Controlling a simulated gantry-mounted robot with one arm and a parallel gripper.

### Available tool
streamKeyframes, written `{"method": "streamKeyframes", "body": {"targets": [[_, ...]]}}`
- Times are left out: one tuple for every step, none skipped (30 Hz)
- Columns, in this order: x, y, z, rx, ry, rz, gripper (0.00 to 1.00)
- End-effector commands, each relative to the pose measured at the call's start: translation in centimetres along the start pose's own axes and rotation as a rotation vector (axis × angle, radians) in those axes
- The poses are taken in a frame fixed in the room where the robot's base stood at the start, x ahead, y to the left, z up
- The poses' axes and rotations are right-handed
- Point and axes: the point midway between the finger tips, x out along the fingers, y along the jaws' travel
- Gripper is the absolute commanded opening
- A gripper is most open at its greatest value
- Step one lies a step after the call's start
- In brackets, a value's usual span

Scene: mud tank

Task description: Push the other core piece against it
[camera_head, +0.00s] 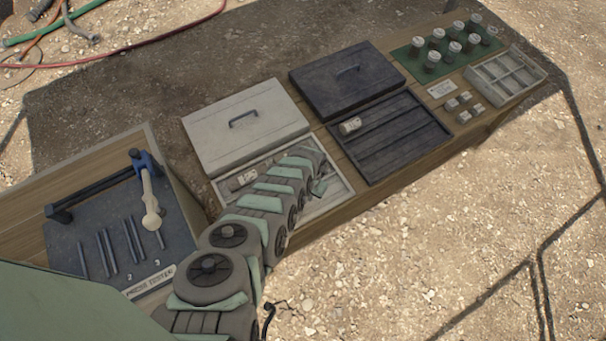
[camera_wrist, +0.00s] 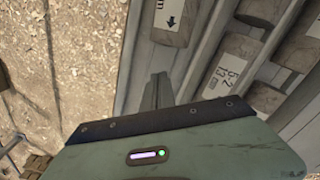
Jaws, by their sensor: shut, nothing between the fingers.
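The light core tray (camera_head: 342,187) lies open on the bench, partly hidden by my arm. In the wrist view, a grey core piece with an arrow label (camera_wrist: 178,32) lies in its outermost channel. A second core piece with a numbered label (camera_wrist: 243,50) lies in the neighbouring channel, and more core lies beyond (camera_wrist: 263,9). In the head view a labelled core piece (camera_head: 242,179) shows at the tray's left end. My gripper (camera_wrist: 157,91) is shut and empty, its fingers low by the outer channel, apart from the arrow-labelled piece's near end. In the head view the fingertips are unclear.
A closed white box lid (camera_head: 240,143) lies behind the tray. A dark tray (camera_head: 390,150) with one short core piece (camera_head: 350,126) is to the right. Open gravel lies in front of the bench.

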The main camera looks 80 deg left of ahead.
Motion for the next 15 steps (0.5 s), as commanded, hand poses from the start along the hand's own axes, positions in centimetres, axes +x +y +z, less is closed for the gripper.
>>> {"method": "streamKeyframes", "body": {"targets": [[-0.1, 0.1, -0.1, 0.000, 0.000, 0.000, 0.00], [-0.2, 0.1, -0.1, 0.000, -0.001, 0.000, 0.00], [-0.3, 0.1, 0.0, 0.000, -0.001, 0.000, 0.00], [-0.5, 0.0, 0.0, 0.000, -0.002, 0.000, 0.00], [-0.8, 0.0, 0.0, 0.000, -0.002, 0.000, 0.00], [-1.1, 0.0, 0.0, 0.000, -0.002, 0.000, 0.00], [-1.4, 0.0, 0.0, 0.000, -0.003, 0.000, 0.00], [-1.7, 0.0, 0.1, 0.000, -0.003, 0.000, 0.00], [-2.2, 0.0, 0.1, -0.001, -0.003, -0.001, 0.00], [-2.5, 0.0, 0.1, -0.001, -0.004, -0.001, 0.00], [-2.8, 0.0, 0.1, -0.001, -0.004, -0.001, 0.00], [-3.2, 0.0, 0.1, -0.001, -0.004, 0.000, 0.00], [-3.5, 0.0, 0.1, 0.000, -0.004, 0.000, 0.00], [-3.7, 0.1, 0.1, 0.000, -0.004, 0.000, 0.00], [-4.1, 0.1, 0.1, 0.000, -0.004, 0.001, 0.00]]}}
